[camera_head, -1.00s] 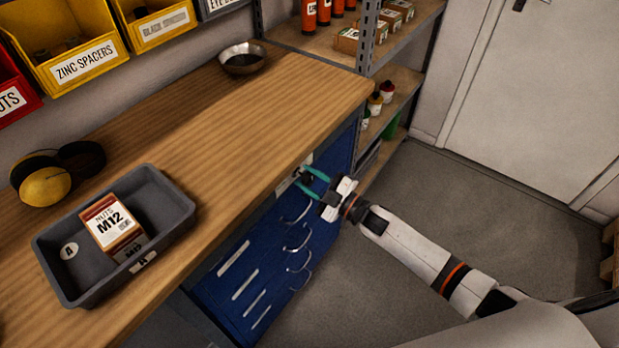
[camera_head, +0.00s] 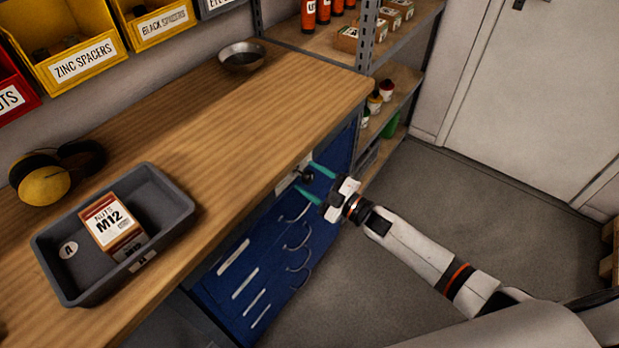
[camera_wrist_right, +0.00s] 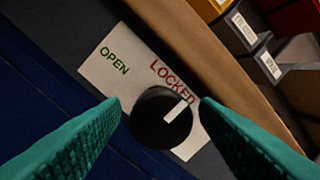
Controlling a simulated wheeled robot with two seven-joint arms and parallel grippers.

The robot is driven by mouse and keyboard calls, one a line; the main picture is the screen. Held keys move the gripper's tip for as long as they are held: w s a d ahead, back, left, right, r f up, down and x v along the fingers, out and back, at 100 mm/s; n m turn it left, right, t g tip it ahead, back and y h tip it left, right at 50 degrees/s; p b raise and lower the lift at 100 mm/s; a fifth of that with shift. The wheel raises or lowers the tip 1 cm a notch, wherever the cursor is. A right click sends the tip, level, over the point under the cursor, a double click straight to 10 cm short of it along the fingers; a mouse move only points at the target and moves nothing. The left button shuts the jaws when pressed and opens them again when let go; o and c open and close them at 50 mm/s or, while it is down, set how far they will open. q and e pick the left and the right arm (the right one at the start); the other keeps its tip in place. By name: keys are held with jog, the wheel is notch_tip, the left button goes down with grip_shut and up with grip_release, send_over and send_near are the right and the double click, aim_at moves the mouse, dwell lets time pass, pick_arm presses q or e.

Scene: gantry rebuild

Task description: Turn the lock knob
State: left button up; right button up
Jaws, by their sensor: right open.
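The lock knob (camera_wrist_right: 158,120) is round and black with a white pointer mark, seen close up in the right wrist view. It sits on a white plate (camera_wrist_right: 112,78) marked OPEN in green and LOCKED in red. The pointer is on the LOCKED side. In the head view the knob (camera_head: 307,177) is small, on the bench front under the top. My right gripper (camera_head: 310,182) is open, its green fingers pointing at the bench front, one to each side of the knob. In the wrist view the fingers (camera_wrist_right: 160,108) show no clear contact with it. My left gripper is out of view.
The wooden bench top (camera_head: 230,125) overhangs just above the knob. A grey tray (camera_head: 62,284) with an M12 nuts box, ear defenders (camera_head: 45,182) and a metal bowl (camera_head: 242,56) stand on it. Shelving (camera_head: 366,45) is beyond; the floor to the right is clear.

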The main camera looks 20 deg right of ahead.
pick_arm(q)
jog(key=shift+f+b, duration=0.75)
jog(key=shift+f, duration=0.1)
pick_arm(e)
jog(key=v, duration=1.1)
jog(key=shift+s+d, duration=0.1)
